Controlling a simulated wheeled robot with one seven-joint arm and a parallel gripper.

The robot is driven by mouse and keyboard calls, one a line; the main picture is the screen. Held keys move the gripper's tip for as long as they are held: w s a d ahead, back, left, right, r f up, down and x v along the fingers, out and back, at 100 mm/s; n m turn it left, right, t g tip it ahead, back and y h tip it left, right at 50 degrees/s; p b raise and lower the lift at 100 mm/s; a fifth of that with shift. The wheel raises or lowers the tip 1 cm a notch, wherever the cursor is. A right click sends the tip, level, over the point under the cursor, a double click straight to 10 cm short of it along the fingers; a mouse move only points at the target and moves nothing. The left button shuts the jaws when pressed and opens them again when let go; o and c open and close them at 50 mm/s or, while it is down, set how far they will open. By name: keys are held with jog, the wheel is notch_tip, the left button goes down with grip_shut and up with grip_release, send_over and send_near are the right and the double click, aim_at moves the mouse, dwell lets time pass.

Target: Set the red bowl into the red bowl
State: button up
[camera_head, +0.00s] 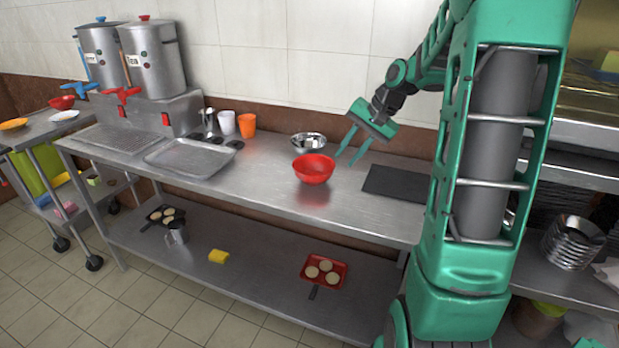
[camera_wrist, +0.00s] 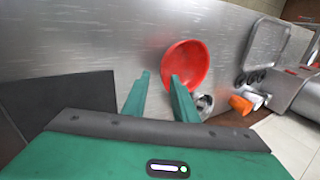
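A red bowl (camera_head: 313,169) stands upright on the steel counter, near the middle. It also shows in the wrist view (camera_wrist: 188,58), beyond my fingers and a little right of centre. A second, smaller-looking red bowl (camera_head: 61,103) stands on the cart at the far left. My gripper (camera_head: 346,159) is open and empty, just right of the counter bowl in the head view. In the wrist view my gripper (camera_wrist: 161,75) has its fingers apart, and the right fingertip overlaps the bowl's image. Whether that finger touches the bowl I cannot tell.
A metal bowl (camera_head: 308,142) stands behind the red bowl, and a dark board (camera_head: 394,184) lies to its right. An orange cup (camera_head: 247,125), a white cup (camera_head: 226,122) and a steel tray (camera_head: 190,157) are to the left. The counter's front strip is clear.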

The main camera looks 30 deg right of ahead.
aim_at(329, 174)
jog(key=x, duration=0.4)
jog(key=shift+w+a+f, duration=0.15)
jog(key=shift+f, duration=0.05)
jog(key=shift+w+a+x, duration=0.1)
jog(key=shift+a+x, duration=0.05)
jog(key=shift+x, duration=1.2)
jog(key=shift+w+a+x, duration=0.15)
jog(key=shift+x, duration=1.25)
jog(key=shift+r, duration=0.2)
jog(key=shift+c, duration=0.6)
grip_shut()
